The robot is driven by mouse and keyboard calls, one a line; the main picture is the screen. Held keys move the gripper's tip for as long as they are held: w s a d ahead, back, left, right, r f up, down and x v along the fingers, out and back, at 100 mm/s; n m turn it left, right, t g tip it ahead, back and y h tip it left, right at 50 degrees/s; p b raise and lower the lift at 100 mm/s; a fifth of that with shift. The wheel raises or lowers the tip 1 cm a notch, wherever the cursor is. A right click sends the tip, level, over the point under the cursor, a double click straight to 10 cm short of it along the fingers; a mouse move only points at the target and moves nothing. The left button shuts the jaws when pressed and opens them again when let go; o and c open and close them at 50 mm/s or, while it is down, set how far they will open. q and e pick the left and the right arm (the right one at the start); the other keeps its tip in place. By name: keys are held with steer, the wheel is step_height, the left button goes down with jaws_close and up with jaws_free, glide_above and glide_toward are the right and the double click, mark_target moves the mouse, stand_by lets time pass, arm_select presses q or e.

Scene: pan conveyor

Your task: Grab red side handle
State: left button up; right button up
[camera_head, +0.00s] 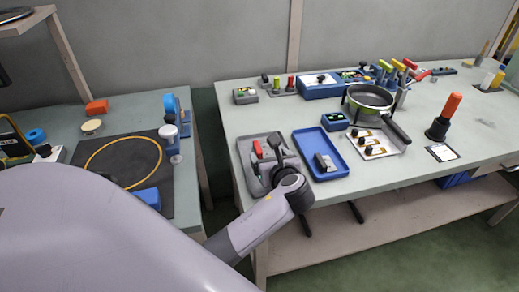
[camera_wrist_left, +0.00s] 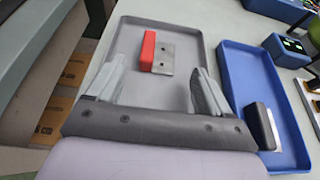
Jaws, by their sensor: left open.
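The red side handle (camera_wrist_left: 149,50) is a red block joined to a small grey metal plate with holes (camera_wrist_left: 166,60). It lies in a grey tray (camera_wrist_left: 190,35) near its far side in the left wrist view. In the head view the red handle (camera_head: 257,149) shows at the left of the grey tray (camera_head: 246,144). My left gripper (camera_wrist_left: 158,66) is open and empty, its two fingers spread over the tray on either side of the plate's near end. In the head view my left gripper (camera_head: 275,158) hides part of the tray. My right gripper is not in view.
A blue tray (camera_head: 338,164) with a dark-and-grey piece stands right of the grey tray. A pan (camera_head: 370,97), a small blue box (camera_head: 334,121) and an orange-handled tool (camera_head: 445,117) stand farther right. A left table (camera_head: 60,115) is separated by a gap.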

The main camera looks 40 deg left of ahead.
mark_target(266, 154)
arm_select(q)
steer(key=x, duration=0.3)
steer(key=shift+a+f, duration=0.15)
steer(key=shift+a, duration=0.05)
steer(key=c, duration=1.1)
steer(key=shift+c, duration=0.2)
